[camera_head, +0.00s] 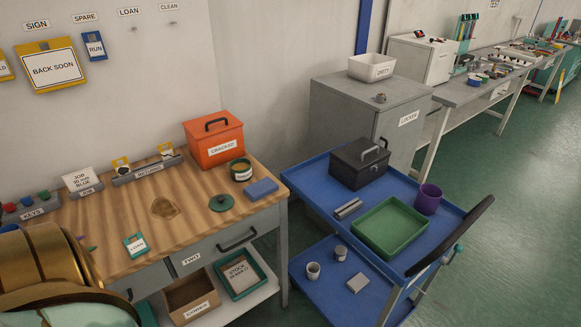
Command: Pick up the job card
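The job card (80,179) is a white card reading "JOB 30 mm BLUE". It stands leaning back in a small grey holder (88,191) labelled "JOB", at the back of the wooden bench (185,225), near the wall. Nothing touches the card apart from its holder. A gold, rounded part of my own body fills the bottom left corner and hides the front left of the bench. No gripper fingers show in the view.
A grey keys rack (24,211) stands left of the card, and a grey rack (147,169) with yellow-topped pieces stands right of it. An orange box (214,139), a green tin (241,170), a blue block (262,189) and a teal loan tag (136,245) are on the bench. A blue trolley (310,178) stands right.

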